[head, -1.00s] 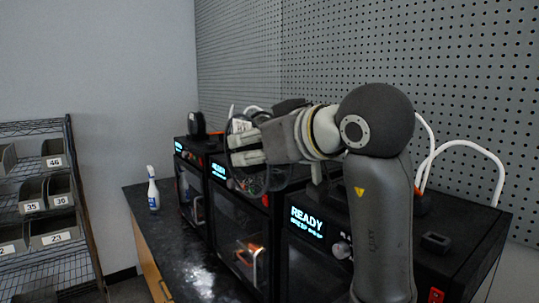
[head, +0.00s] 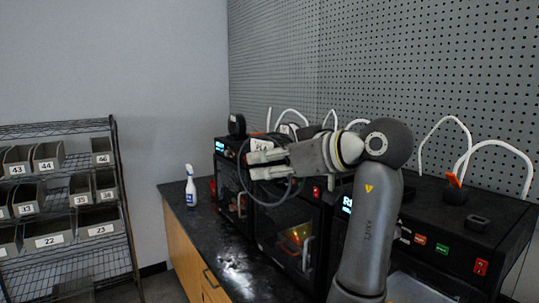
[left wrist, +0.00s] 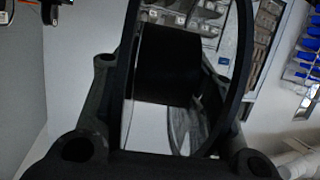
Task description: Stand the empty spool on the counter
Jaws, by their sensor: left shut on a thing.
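My left gripper (head: 262,163) is shut on the dark empty spool and holds it in the air, in front of the printers and above the counter. In the head view only a thin curved rim of the spool (head: 241,172) shows around the fingers. In the left wrist view the spool's rim (left wrist: 243,60) fills the middle as a big dark ring, close to the camera. The black counter (head: 218,247) runs below, with a bare shiny strip in front of the printers. My right gripper is out of view.
A white and blue spray bottle (head: 190,187) stands at the counter's far left end. A row of dark printers (head: 285,235) lines the back, with white tubes above. A wire shelf with numbered bins (head: 58,241) stands at the left, across a floor gap.

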